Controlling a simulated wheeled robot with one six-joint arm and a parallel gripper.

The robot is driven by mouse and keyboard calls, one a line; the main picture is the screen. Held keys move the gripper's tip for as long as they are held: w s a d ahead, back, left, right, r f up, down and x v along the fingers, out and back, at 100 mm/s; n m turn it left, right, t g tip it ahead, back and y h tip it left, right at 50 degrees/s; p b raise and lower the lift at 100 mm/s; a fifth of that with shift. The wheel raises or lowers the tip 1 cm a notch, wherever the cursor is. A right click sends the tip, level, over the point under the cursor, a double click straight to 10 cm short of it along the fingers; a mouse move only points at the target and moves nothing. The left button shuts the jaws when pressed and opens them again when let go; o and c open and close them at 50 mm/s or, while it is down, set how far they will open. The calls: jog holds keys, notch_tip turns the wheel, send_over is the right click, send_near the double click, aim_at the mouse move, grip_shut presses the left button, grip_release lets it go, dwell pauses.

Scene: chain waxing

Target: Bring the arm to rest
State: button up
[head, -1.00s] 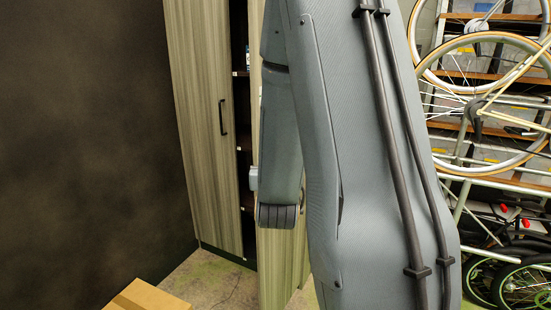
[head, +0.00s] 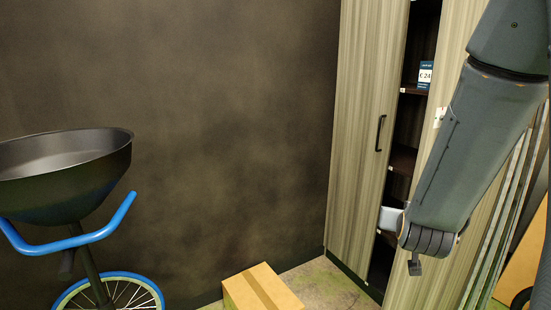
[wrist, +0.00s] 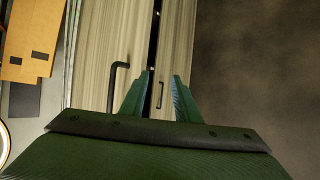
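My arm (head: 475,140) hangs down at the right of the head view, in front of a wood-grain cabinet (head: 365,110). The fingertips cannot be made out there. In the wrist view my gripper (wrist: 160,82) has its two green fingers apart, with nothing between them. The fingers point toward the cabinet front, where dark door handles (wrist: 118,86) show beyond them. I cannot tell how far the fingers are from the doors.
A gap between the cabinet doors shows dark shelves (head: 403,158). A cardboard box (head: 262,290) sits on the floor by the dark wall (head: 235,130). At left is a dark bowl-shaped basin (head: 65,175) above a blue handlebar (head: 75,243) and wheel (head: 118,290).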

jog(key=s+a+f+n+g+y, duration=0.2)
jog(key=s+a+f+g+y, duration=0.35)
jog(key=a, duration=0.45)
jog(key=s+a+n+g, duration=0.1)
jog(key=s+a+g, duration=0.1)
jog(key=s, duration=0.5)
jog(key=s+a+f+n+g, duration=0.1)
jog(key=s+a+g, duration=0.1)
jog(key=s, duration=0.5)
jog(key=shift+a+f+g+h, duration=0.2)
jog(key=shift+g+h, duration=0.25)
jog(key=shift+g, duration=0.2)
jog(key=shift+a+n, duration=0.1)
jog(key=shift+n, duration=0.2)
